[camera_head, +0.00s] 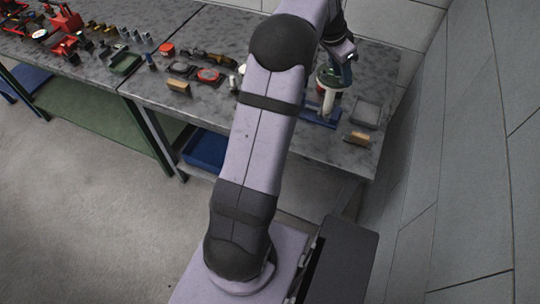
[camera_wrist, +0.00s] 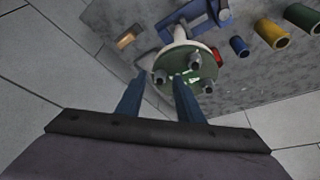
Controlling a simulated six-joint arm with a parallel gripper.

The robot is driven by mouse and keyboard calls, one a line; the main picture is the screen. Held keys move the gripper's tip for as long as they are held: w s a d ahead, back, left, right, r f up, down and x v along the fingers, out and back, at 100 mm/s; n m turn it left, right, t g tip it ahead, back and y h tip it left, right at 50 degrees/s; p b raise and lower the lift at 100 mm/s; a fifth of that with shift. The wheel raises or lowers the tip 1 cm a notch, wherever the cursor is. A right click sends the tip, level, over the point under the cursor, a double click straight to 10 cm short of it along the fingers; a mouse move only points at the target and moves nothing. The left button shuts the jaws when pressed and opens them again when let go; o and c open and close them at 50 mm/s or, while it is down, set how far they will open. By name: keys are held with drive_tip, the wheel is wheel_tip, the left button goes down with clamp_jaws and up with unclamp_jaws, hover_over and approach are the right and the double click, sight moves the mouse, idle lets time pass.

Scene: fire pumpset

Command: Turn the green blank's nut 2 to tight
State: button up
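The green blank (camera_head: 329,77) is a round flange on top of a white pipe (camera_head: 327,101), which rises from a blue stand (camera_head: 318,117). In the wrist view the green blank (camera_wrist: 181,58) shows several grey nuts around its face. My gripper (camera_wrist: 159,78) is open, with its two blue fingers apart at the near left rim of the blank. One nut (camera_wrist: 158,77) appears in the gap between the fingertips; I cannot tell whether they touch it. No labels show which nut is number 2. In the head view my gripper (camera_head: 342,76) is at the blank's right side, partly hidden.
A grey tray (camera_head: 367,112) and a wooden-looking block (camera_head: 358,138) lie right of the stand. Blue (camera_wrist: 239,46), yellow (camera_wrist: 270,34) and green (camera_wrist: 303,17) cylinders stand near the blank. A wall (camera_head: 450,150) rises close on the right. My arm hides part of the table.

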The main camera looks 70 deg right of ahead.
drive_tip(key=n, duration=0.1)
drive_tip(key=n+t, duration=0.1)
drive_tip(key=n, duration=0.1)
drive_tip(key=n+h+p, duration=0.1)
drive_tip(key=shift+s+a+n+t, duration=0.15)
drive_tip(key=shift+s+n+t, duration=0.1)
drive_tip(key=shift+n+t, duration=0.05)
drive_tip(key=n, duration=0.2)
drive_tip(key=n+t, duration=0.1)
drive_tip(key=n, duration=0.1)
drive_tip(key=n+t, duration=0.1)
drive_tip(key=shift+s+n, duration=0.3)
drive_tip(key=shift+n, duration=0.1)
drive_tip(key=b+v, duration=0.3)
drive_tip(key=v, duration=0.4)
drive_tip(key=a+f+m+y, duration=0.2)
drive_tip(key=a+f+m, duration=0.1)
drive_tip(key=a+f, duration=0.7)
drive_tip(key=w+a+f+n+y, duration=0.1)
drive_tip(key=w+a+f, duration=0.3)
drive_tip(key=w+a, duration=0.2)
drive_tip(key=w+a+f+n+y+b, duration=0.1)
drive_tip(key=w+a+f+n, duration=0.1)
drive_tip(key=w+a+f, duration=0.2)
drive_tip(key=shift+w+a+f+n+g+y, duration=0.35)
drive_tip(key=shift+w+a, duration=0.95)
drive_tip(key=shift+a, duration=0.7)
